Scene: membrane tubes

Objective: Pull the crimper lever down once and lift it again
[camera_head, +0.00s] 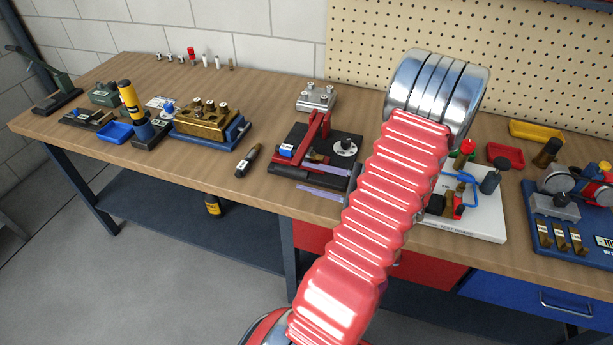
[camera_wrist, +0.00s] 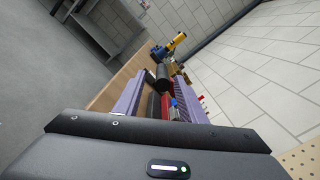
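The red device with a dark base (camera_head: 346,146) stands mid-bench in the head view; I take it as the crimper. A red lever-like arm (camera_head: 317,133) rises from it, and a blue-and-white block sits at its left. My gripper (camera_head: 301,174) is at the device's front edge, its two purple fingers spread apart and pointing left. In the wrist view the fingers (camera_wrist: 163,80) are also apart. A black cylinder (camera_wrist: 162,74) shows between or beyond their tips, with red and blue parts behind. I cannot tell whether it touches them.
A black cylindrical tool (camera_head: 247,161) lies left of the device. A brass block on a blue base (camera_head: 236,136) and a yellow-black cylinder (camera_head: 129,97) stand further left. A small metal block (camera_head: 316,97) sits behind. A white-based fixture (camera_head: 485,221) is to the right.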

